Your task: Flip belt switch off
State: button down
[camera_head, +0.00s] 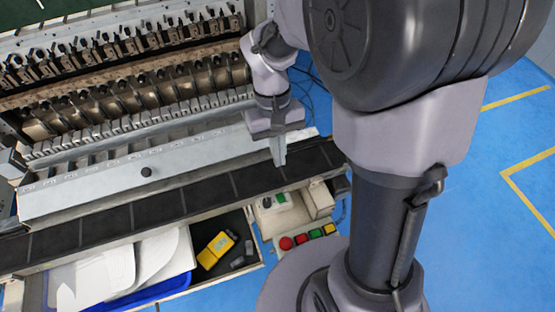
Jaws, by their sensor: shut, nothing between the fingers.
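My gripper (279,161) is shut and empty, pointing down over the right part of the dark belt (155,208).
The coil winder (120,85) with its rows of spindles fills the upper left. A drawer or shelf below the belt holds white papers (165,258) and a yellow device (216,249). Blue floor (480,200) is clear at right. My arm hides part of the right side.

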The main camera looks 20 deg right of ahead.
aim_at(283, 199)
jog(key=b+x, duration=0.6)
jog(key=x, duration=0.8)
jog(key=shift+w, duration=0.1)
